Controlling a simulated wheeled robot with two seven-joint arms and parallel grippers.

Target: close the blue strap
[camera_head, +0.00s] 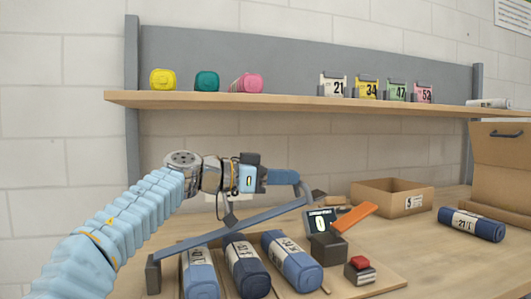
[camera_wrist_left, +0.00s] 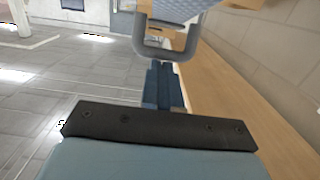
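The blue strap (camera_head: 235,222) is a long flat bar over a rack with three rolled blue bundles (camera_head: 247,266). It slopes up to the right from a dark post (camera_head: 153,273) and is raised above the bundles. A grey loop handle (camera_head: 304,188) stands at its upper right end; it also shows in the left wrist view (camera_wrist_left: 167,50). My left gripper (camera_head: 283,177) is at this loop, its blue fingers (camera_wrist_left: 163,85) close together and seemingly shut on it. The exact contact is partly hidden. A dark catch block (camera_head: 328,247) with an orange lever (camera_head: 354,217) stands below right of the handle. My right gripper is out of view.
A block with a red button (camera_head: 359,269) is beside the catch. A small display (camera_head: 320,221) stands behind it. An open box (camera_head: 392,197) and a loose blue roll (camera_head: 471,224) are at right. A shelf (camera_head: 300,102) with several items hangs above. The front right table is clear.

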